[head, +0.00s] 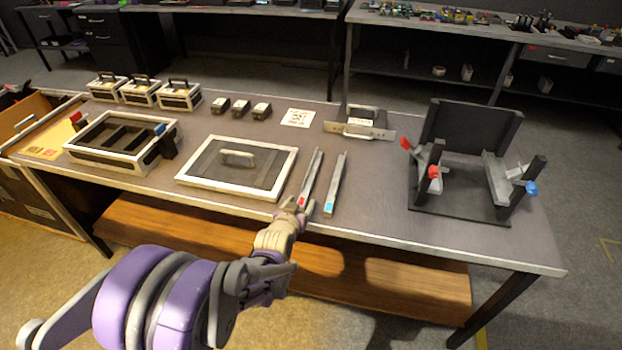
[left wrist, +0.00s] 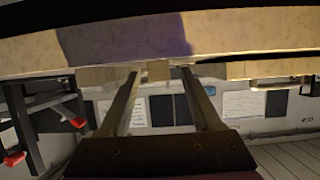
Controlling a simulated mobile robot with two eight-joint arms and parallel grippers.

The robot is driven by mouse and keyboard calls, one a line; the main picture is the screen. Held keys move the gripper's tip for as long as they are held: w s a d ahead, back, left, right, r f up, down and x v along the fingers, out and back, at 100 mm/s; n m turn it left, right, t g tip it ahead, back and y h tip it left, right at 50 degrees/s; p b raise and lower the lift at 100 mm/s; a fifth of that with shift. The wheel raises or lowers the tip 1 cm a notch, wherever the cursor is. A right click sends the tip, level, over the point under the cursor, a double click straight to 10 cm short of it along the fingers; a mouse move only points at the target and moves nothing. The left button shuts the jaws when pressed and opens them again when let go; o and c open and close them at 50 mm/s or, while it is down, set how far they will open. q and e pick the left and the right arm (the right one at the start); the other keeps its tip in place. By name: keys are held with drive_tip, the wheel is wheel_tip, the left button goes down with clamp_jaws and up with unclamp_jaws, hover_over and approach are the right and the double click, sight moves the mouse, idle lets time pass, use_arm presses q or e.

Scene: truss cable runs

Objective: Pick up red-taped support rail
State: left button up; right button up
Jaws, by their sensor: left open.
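The red-taped support rail (head: 312,176) is a slim grey bar lying on the table, with red tape at its near end. A similar rail with blue tape (head: 336,182) lies just to its right. My left gripper (head: 292,206) is at the table's front edge, close to the red-taped end; I cannot tell if it touches. In the left wrist view the two dark fingers of my left gripper (left wrist: 160,75) are apart. The table edge (left wrist: 220,35) spans the top of that view, and the rail cannot be made out there. My right gripper is not in view.
A framed panel with a handle (head: 238,157) lies left of the rails. A black stand (head: 460,200) with red and blue knobs is at the right. A divided box (head: 122,143) stands at the left. The table between rails and stand is clear.

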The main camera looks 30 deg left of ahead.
use_arm(q)
drive_tip(key=shift+w+a+f, duration=0.1)
drive_tip(key=shift+w, duration=0.2)
drive_tip(key=shift+c, duration=0.3)
clamp_jaws()
wheel_tip(320, 180, up, 10)
drive_tip(key=p, duration=0.2)
drive_tip(key=shift+p, duration=0.3)
